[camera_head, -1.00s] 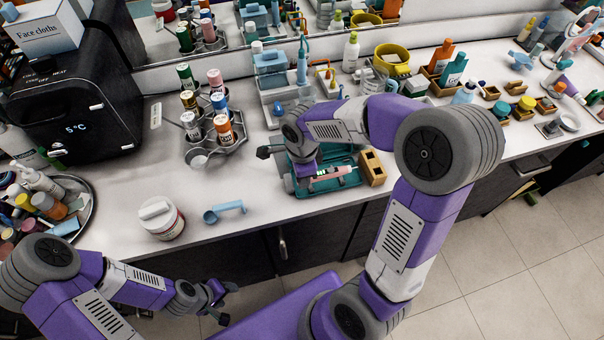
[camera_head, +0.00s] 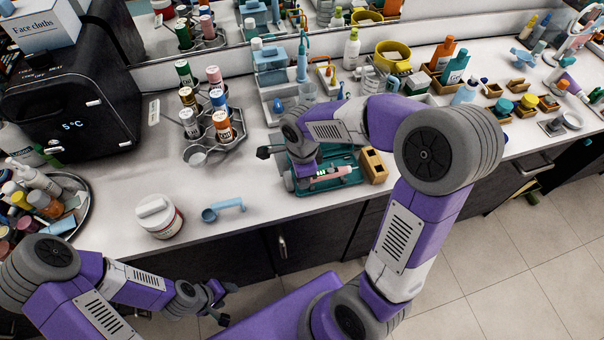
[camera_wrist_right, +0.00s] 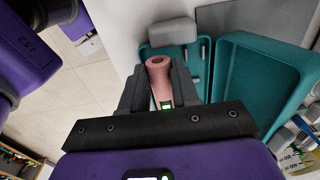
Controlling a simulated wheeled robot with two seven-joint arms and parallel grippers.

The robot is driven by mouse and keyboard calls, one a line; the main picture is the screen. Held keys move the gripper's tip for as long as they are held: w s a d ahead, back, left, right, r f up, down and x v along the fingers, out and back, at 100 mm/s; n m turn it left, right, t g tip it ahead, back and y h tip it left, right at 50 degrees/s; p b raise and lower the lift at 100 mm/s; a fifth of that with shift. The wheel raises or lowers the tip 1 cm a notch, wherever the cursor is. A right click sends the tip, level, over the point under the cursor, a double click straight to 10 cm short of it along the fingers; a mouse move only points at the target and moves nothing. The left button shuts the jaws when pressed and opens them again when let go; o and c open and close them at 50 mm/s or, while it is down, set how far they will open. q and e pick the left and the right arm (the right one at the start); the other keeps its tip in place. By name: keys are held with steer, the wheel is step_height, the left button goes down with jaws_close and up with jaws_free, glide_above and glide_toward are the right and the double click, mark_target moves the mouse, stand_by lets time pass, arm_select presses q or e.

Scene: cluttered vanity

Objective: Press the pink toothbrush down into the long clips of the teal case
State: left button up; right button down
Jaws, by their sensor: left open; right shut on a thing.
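The teal case (camera_head: 352,179) lies open near the front edge of the counter; its teal trays also show in the right wrist view (camera_wrist_right: 262,84). The pink toothbrush (camera_head: 336,172) lies lengthwise over the case's front part, with its pink end (camera_wrist_right: 158,72) between my fingers in the wrist view. My right gripper (camera_head: 312,178) is shut on it, low over the case; its fingers (camera_wrist_right: 159,88) flank the handle. My wrist hides part of the case, and I cannot tell whether the brush sits in the clips. My left gripper (camera_head: 222,302) is open and empty, in front of the counter.
A wooden block holder (camera_head: 374,167) stands close at the case's right. A light blue scoop (camera_head: 223,209) and a white-lidded jar (camera_head: 159,215) are to the left. A rack of bottles (camera_head: 208,128) stands behind them. The counter between scoop and case is fairly clear.

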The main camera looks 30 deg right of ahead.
steer(key=shift+f+b, duration=0.85)
steer(key=shift+f, duration=0.15)
steer(key=c, duration=0.8)
jaws_free()
step_height(320, 180, up, 8)
steer(key=shift+s+f+p, duration=0.15)
steer(key=shift+p, duration=1.05)
steer(key=shift+f, duration=0.1)
